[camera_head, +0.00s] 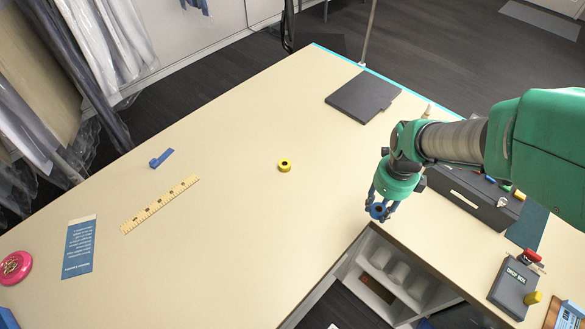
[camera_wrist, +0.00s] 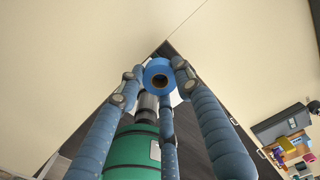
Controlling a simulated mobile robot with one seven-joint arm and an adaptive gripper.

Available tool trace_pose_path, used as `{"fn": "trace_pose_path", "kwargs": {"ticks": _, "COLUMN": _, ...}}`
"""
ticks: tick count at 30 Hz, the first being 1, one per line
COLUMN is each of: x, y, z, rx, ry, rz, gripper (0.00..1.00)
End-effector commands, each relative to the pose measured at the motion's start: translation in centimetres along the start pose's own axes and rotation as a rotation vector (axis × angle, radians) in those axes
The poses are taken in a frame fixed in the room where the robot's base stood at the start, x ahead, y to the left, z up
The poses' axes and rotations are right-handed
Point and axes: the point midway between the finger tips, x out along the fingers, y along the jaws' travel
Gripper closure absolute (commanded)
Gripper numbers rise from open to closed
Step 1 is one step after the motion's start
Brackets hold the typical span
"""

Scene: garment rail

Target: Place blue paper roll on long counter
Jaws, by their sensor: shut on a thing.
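My gripper (camera_head: 379,207) is shut on the blue paper roll (camera_head: 377,211), above the inner corner of the counter. In the wrist view the roll (camera_wrist: 159,75) shows as a blue ring with a dark core, pinched between the blue-grey fingers. The long counter (camera_head: 240,215) is a cream surface with a broad clear area to the left of my gripper. In the wrist view the cream counter top (camera_wrist: 70,60) lies behind the roll. I cannot tell the gap between roll and counter.
A yellow tape roll (camera_head: 284,166), ruler (camera_head: 160,204), blue tool (camera_head: 161,158), blue card (camera_head: 78,247) and pink round tin (camera_head: 15,267) lie on the counter. A dark flat board (camera_head: 363,97) is at the back. A dark box (camera_head: 472,200) and a grey drop box (camera_head: 514,287) stand at right.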

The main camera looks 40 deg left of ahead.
Motion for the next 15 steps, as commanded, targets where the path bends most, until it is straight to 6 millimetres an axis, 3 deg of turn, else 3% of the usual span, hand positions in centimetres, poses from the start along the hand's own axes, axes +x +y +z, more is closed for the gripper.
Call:
{"fn": "trace_pose_path", "kwargs": {"ticks": 6, "x": 0.1, "y": 3.8, "z": 4.3, "rx": -0.103, "ry": 0.000, "rz": 0.001, "gripper": 0.89}}
{"fn": "trace_pose_path", "kwargs": {"ticks": 14, "x": 0.1, "y": 7.0, "z": 7.3, "rx": -0.182, "ry": 0.000, "rz": 0.001, "gripper": 0.89}}
{"fn": "trace_pose_path", "kwargs": {"ticks": 15, "x": 1.0, "y": 7.0, "z": 7.2, "rx": -0.181, "ry": 0.003, "rz": 0.004, "gripper": 0.89}}
